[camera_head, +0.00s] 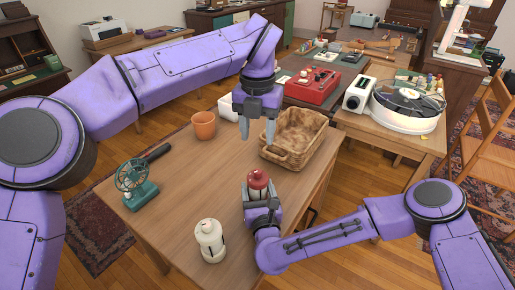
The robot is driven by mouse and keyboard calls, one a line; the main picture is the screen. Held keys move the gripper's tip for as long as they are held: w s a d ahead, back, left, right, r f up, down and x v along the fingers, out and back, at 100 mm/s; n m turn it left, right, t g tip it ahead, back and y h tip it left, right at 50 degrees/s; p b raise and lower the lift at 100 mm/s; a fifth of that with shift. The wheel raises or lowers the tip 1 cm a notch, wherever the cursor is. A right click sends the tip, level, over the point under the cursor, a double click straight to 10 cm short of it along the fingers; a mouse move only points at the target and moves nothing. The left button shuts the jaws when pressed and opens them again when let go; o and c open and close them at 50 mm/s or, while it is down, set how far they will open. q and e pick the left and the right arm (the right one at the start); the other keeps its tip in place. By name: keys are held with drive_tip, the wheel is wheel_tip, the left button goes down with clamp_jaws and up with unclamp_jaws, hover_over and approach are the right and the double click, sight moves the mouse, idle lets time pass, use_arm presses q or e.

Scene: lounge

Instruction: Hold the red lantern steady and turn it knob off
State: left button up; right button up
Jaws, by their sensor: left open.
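The red lantern (258,180) stands on the wooden table near its right part, with its red top showing. My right gripper (260,189) comes from the front right, with its fingers close on both sides of the lantern, and appears shut on it. The gripper hides the lantern's lower part, and I cannot make out the knob. My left gripper (257,138) points down with its fingers apart and empty. It is above and behind the lantern in the picture, clear of it.
On the table (180,215) are a cream lantern-like bottle (210,241), a green fan (136,183), a terracotta pot (204,125) and a wicker basket (296,137). A white turntable (406,106) and a red device (312,86) stand on tables behind. Bare tabletop lies left of the lantern.

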idle(0.4)
drive_tip(key=o, duration=1.3)
drive_tip(key=shift+o, duration=0.2)
